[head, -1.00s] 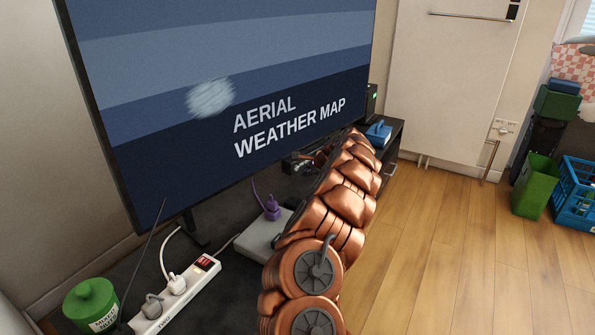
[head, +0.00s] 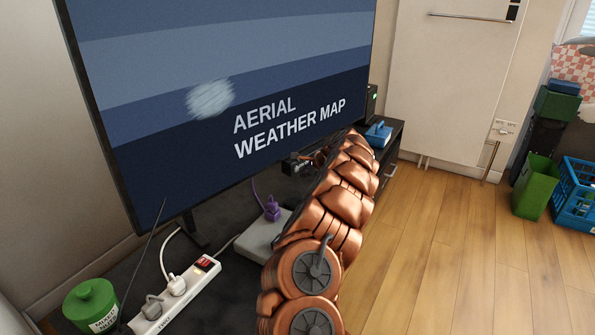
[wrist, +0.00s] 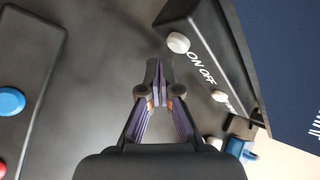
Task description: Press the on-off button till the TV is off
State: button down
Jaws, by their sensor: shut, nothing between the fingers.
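The TV (head: 300,60) is on and its screen reads "AERIAL WEATHER MAP" in the head view. In the wrist view, a dark housing (wrist: 222,50) beside the TV screen (wrist: 285,60) carries a round white button (wrist: 178,42) next to the words "ON OFF". A second white button (wrist: 219,96) with a partly hidden label is lower on it. My gripper (wrist: 158,75) is shut and empty, its tips left of and below the "ON OFF" button in the picture. I see no clear contact with the button. My arm partly hides the stand in the head view.
A black box with a blue button (wrist: 10,101) and a red button (wrist: 2,169) lies left in the wrist view. On the stand are a white power strip (head: 178,298), a green pot (head: 91,304), a purple plug (head: 272,208) and a blue object (head: 379,132).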

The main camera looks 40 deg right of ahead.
jog(key=shift+w, duration=0.2)
dwell(0.5)
jog(key=shift+w+p, duration=0.25)
jog(key=shift+p, duration=0.1)
jog(key=shift+w+a, duration=0.1)
jog(key=shift+w, duration=0.35)
dwell(0.8)
jog(key=shift+s+r+p, duration=0.1)
jog(key=shift+s+p, duration=0.05)
jog(key=shift+p, duration=0.15)
jog(key=shift+s, duration=0.35)
jog(key=shift+s+p, duration=0.35)
jog(key=shift+p, duration=0.05)
jog(key=shift+s+r+p, duration=0.15)
jog(key=shift+s+p, duration=0.6)
jog(key=shift+s, duration=0.45)
jog(key=shift+s+d+f+p, duration=0.15)
jog(key=shift+s+p, duration=0.2)
jog(key=shift+s, duration=0.3)
jog(key=shift+s+d+f+p, duration=0.1)
jog(key=shift+s+p, duration=0.2)
jog(key=shift+s, duration=0.35)
